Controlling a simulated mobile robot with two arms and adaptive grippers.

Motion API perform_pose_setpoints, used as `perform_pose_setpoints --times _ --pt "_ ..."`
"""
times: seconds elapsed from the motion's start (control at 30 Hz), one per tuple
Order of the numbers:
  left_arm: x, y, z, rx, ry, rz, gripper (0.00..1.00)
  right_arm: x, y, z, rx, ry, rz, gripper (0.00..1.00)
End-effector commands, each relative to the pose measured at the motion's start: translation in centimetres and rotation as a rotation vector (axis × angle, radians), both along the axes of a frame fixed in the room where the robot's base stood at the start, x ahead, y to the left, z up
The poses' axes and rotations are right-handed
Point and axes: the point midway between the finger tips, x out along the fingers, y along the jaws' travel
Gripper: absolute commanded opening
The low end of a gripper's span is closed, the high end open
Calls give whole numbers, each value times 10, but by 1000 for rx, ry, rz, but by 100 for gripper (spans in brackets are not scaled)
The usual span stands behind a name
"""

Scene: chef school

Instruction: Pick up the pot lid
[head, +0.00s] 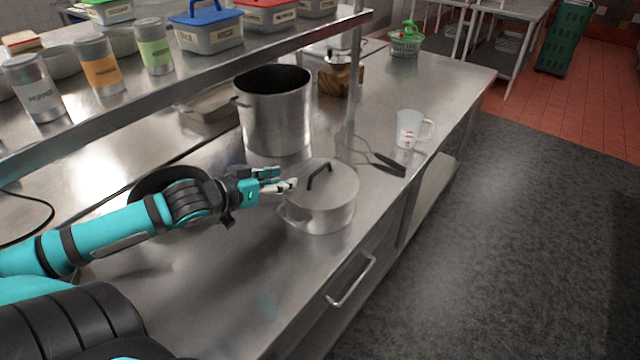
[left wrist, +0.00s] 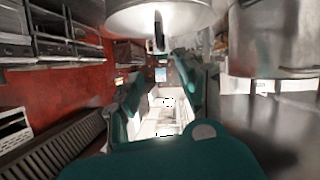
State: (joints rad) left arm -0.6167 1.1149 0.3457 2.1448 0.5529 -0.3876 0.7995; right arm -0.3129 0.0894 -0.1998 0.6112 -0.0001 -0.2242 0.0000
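The pot lid (head: 335,180) is a round metal disc with a dark bar handle (head: 318,175). It lies flat on a small steel pot (head: 322,217) on the counter. My left gripper (head: 281,180) is just left of the lid's handle, near the lid's left edge, with its fingers apart and nothing between them. In the left wrist view, the lid (left wrist: 180,18) and its handle show at the top, beyond the open left gripper (left wrist: 156,75). My right gripper is not in view.
A tall steel pot (head: 275,120) stands behind the lidded pot. A dark pan (head: 160,182) sits partly behind my left arm. A black-handled utensil (head: 388,164) and a measuring jug (head: 408,130) are to the right. A shelf (head: 200,85) with canisters runs above the counter's back.

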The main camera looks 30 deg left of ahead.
Motion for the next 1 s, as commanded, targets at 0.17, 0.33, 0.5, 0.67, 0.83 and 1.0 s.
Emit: perform_pose_setpoints --times 0.17,0.33,0.5,0.67,0.83,1.0 --pt "19 -2 -6 3 -4 1 38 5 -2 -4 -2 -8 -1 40" --pt "35 -5 -12 6 -3 1 38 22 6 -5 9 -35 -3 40" --pt "50 -7 -18 3 -3 3 38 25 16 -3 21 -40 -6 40" --pt "66 -9 -24 2 -2 4 38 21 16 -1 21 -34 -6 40" --pt "75 -11 -30 4 0 2 38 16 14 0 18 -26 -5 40" --pt "81 -12 -31 3 0 2 38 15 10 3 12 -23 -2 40"
